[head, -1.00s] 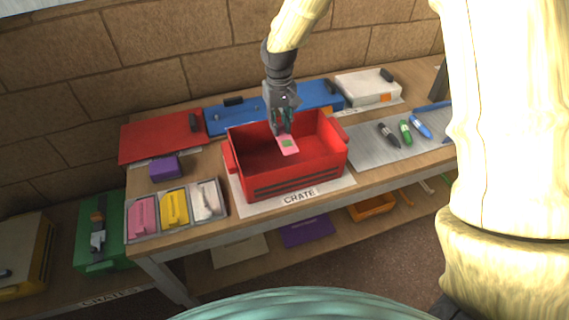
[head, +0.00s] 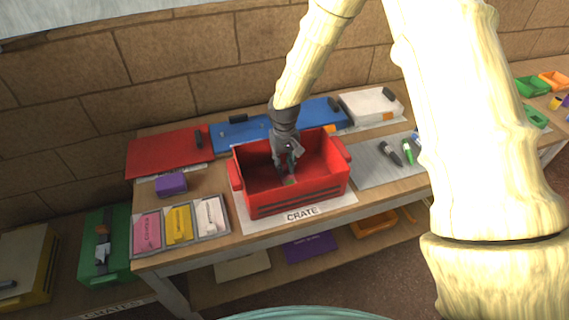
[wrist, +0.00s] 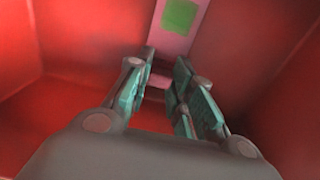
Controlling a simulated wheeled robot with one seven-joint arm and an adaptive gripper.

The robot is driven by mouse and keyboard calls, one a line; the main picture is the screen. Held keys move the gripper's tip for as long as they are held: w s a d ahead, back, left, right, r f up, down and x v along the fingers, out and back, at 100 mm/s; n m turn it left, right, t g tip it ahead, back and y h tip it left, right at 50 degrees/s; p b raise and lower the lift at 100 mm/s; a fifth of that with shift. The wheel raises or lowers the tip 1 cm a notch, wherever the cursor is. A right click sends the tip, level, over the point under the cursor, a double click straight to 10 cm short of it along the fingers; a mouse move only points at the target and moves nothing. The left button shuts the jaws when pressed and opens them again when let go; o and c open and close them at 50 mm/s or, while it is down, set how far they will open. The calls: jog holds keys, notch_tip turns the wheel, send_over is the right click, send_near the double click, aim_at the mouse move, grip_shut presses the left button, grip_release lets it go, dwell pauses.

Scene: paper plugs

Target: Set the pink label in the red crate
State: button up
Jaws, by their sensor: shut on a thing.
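The red crate (head: 283,207) stands open on a white sheet marked CRATE on the table. My gripper (head: 287,173) reaches down inside the crate, between its walls. It is shut on the pink label (head: 290,182), which has a green patch and is mostly hidden in the head view. In the wrist view the label (wrist: 176,40) runs up from the fingertips (wrist: 160,80), with the red crate walls (wrist: 70,60) on both sides. I cannot tell whether the label touches the crate floor.
A tray (head: 222,232) with pink, yellow and white pieces is at the left front, with a purple block (head: 171,184) behind it. Red (head: 165,154), blue (head: 235,132) and white (head: 370,105) cases lie behind. Markers (head: 407,152) lie on a grey mat to the right.

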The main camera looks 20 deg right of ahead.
jog(key=shift+f, duration=0.1)
jog(key=o, duration=0.7)
notch_tip(320, 180, up, 12)
jog(key=shift+r+b, duration=0.1)
jog(key=shift+b, duration=0.9)
